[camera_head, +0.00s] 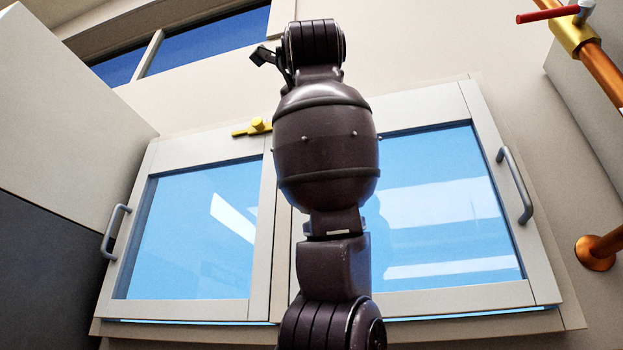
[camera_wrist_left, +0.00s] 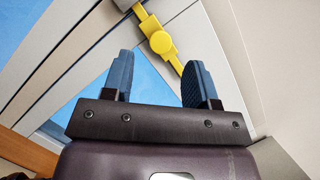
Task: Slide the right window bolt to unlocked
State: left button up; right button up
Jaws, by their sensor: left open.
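In the head view, a yellow bolt (camera_head: 258,127) with a round knob sits at the top right corner of the left window (camera_head: 190,150). The top left corner of the right window (camera_head: 478,120) is hidden behind my dark arm, and no bolt shows there. In the left wrist view, my left gripper (camera_wrist_left: 158,66) is open, with two blue fingers apart. A yellow bolt with a round knob (camera_wrist_left: 160,42) lies just beyond and between the fingertips. I cannot tell which window this bolt belongs to, or whether a finger touches it. My right gripper is not in view.
Both windows have grey handles, one at the far left (camera_head: 115,232) and one at the right (camera_head: 514,185). Copper pipework with a red lever (camera_head: 550,14) runs along the right wall. A grey cabinet (camera_head: 60,130) stands close on the left.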

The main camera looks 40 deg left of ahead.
pick_arm(q)
jog(key=p+x, duration=0.1)
jog(key=x, duration=0.3)
jog(key=shift+w+a, duration=0.1)
jog(key=shift+a, duration=0.05)
